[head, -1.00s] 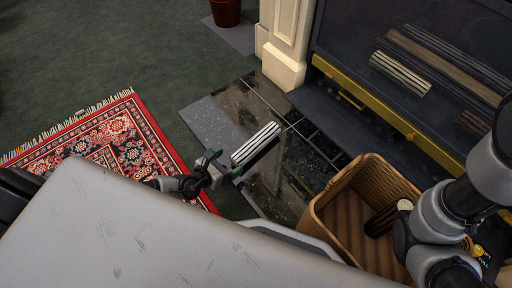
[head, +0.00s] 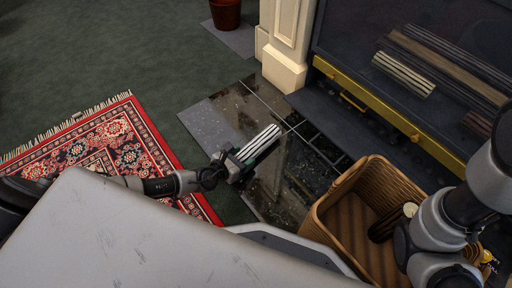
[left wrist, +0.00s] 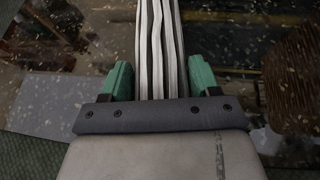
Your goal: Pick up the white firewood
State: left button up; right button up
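In the left wrist view the firewood (left wrist: 162,45) runs between the two green fingers of the left gripper (left wrist: 162,80), one finger on each side. The fingers look open, with a thin gap at the left finger; contact on the right is hard to judge. A second white striped piece (head: 403,74) lies inside the fireplace. My right arm shows at the right, but its gripper does not.
A wicker basket (head: 334,207) with a dark log (head: 385,222) in it stands right of the hearth (head: 290,165). The fireplace's yellow front edge (head: 380,112) and white pillar (head: 286,50) are behind. A red patterned rug (head: 125,140) lies left.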

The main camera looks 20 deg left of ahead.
pick_arm(q)
jog(key=c, duration=0.6)
jog(key=shift+c, duration=0.2)
jog(key=shift+r, duration=0.1)
